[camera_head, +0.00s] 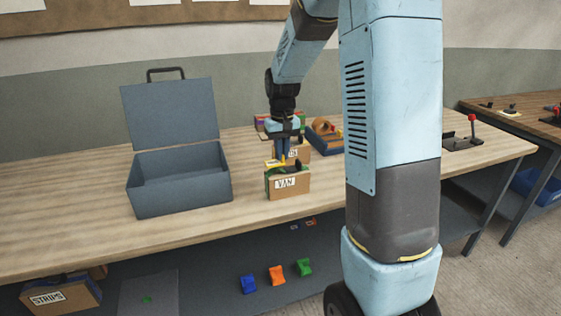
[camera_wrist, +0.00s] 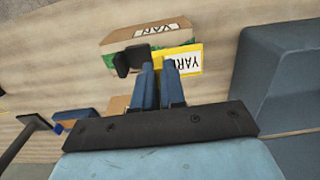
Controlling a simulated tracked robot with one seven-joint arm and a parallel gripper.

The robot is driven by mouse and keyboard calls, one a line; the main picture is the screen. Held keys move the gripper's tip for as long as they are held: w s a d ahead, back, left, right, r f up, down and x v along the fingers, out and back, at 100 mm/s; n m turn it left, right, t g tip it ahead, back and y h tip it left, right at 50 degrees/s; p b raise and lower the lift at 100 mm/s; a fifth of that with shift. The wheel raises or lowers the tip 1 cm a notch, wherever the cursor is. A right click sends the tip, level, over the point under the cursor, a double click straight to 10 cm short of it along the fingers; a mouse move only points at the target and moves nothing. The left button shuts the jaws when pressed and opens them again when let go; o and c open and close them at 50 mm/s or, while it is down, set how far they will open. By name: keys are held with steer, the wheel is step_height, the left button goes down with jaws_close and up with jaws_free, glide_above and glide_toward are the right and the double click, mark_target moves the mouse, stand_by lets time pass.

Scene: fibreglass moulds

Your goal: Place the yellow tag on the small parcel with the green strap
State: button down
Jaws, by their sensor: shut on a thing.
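A small cardboard parcel (camera_head: 288,187) labelled VAN stands on the bench, with a green strap on its top. In the wrist view the parcel (camera_wrist: 150,36) is at the top, its green strap (camera_wrist: 111,61) partly covered. My gripper (camera_head: 283,158) points down just above the parcel. Its blue fingers (camera_wrist: 158,66) are shut on the yellow tag (camera_wrist: 188,61), which bears dark lettering. In the head view the tag (camera_head: 275,163) is at the parcel's top; I cannot tell whether they touch. A black piece (camera_wrist: 131,60) is beside the fingers.
An open grey toolbox (camera_head: 180,185) stands left of the parcel. Another cardboard box (camera_head: 303,150) is close behind, partly hidden. A blue tray (camera_head: 325,137) with orange items lies farther back. The bench front (camera_head: 75,245) is clear.

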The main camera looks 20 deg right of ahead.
steer(key=shift+w+d+f, duration=0.15)
steer(key=shift+f, duration=1.65)
steer(key=c, duration=1.2)
jaws_free()
